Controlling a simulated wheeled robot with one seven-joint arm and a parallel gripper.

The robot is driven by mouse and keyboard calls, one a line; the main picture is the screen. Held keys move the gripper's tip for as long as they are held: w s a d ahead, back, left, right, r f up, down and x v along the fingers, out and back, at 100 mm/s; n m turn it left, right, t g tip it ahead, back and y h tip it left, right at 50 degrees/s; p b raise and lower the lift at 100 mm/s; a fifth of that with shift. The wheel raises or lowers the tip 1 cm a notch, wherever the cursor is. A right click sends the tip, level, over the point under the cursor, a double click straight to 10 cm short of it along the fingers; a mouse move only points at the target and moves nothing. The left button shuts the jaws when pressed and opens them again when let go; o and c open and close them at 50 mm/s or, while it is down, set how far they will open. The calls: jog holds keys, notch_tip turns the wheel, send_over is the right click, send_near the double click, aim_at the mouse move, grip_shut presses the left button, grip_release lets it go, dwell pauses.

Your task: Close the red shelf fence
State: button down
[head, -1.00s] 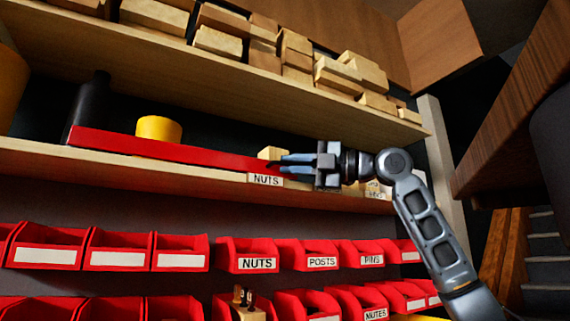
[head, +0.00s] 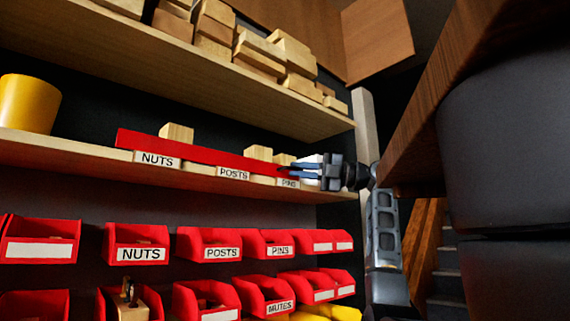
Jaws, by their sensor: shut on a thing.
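The red shelf fence (head: 205,156) is a long flat bar along the front of the middle shelf (head: 70,152). It runs from left of the NUTS label (head: 157,160) past the POSTS label (head: 233,174) to about the PINS label (head: 289,183). My gripper (head: 290,170) is at the fence's right end, its blue-grey fingers shut on it. The exact contact is small and partly hidden by the fingers. Wooden blocks (head: 176,132) stand behind the fence.
A yellow cup (head: 28,103) stands on the shelf left of the fence. Wooden blocks (head: 285,55) fill the shelf above. Red bins (head: 137,243) hang below. A dark wooden edge (head: 445,110) and a dark rounded body (head: 510,120) stand close on the right.

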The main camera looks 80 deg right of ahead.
jog(key=shift+s+d, duration=0.55)
jog(key=shift+d, duration=0.35)
jog(key=c, duration=1.4)
grip_release()
jog(key=shift+d, duration=0.2)
jog(key=shift+o, duration=1)
jog(key=shift+a, duration=0.1)
jog(key=s+d+f+b, duration=0.1)
jog(key=s, duration=0.6)
jog(key=shift+s, duration=0.4)
jog(key=shift+s, duration=0.1)
